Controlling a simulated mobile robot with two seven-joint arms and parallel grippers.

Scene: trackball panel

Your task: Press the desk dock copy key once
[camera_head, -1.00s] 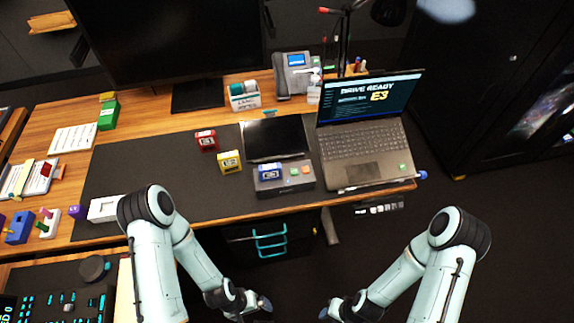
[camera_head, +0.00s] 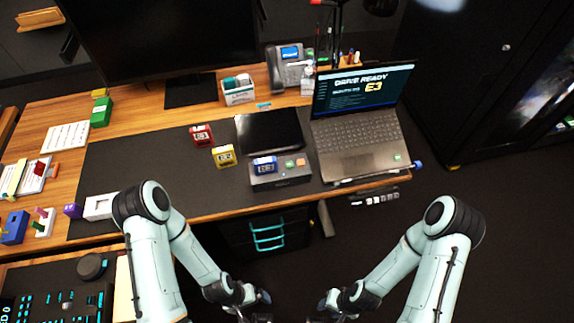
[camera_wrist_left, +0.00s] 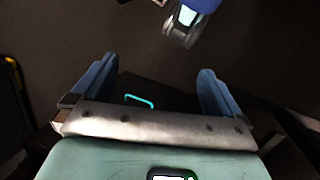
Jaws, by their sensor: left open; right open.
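The desk dock (camera_head: 281,180) is a dark grey box near the front edge of the desk, left of the laptop. A blue cartridge (camera_head: 264,164) sits on its left part. A green key (camera_head: 290,164) and a red-orange key (camera_head: 300,162) are on its top right; their labels are too small to read. My left gripper (camera_head: 258,302) is open and empty, low in front of the desk. Its two blue fingers stand apart in the left wrist view (camera_wrist_left: 155,88). My right gripper (camera_head: 322,304) is open, also low in front of the desk, apart from the dock.
A laptop (camera_head: 358,146) stands right of the dock, and a black tablet (camera_head: 269,132) lies behind it. A yellow cartridge (camera_head: 224,156) and a red cartridge (camera_head: 202,135) stand to the left. A drawer unit (camera_head: 266,232) is under the desk. The dark mat (camera_head: 140,165) has free room.

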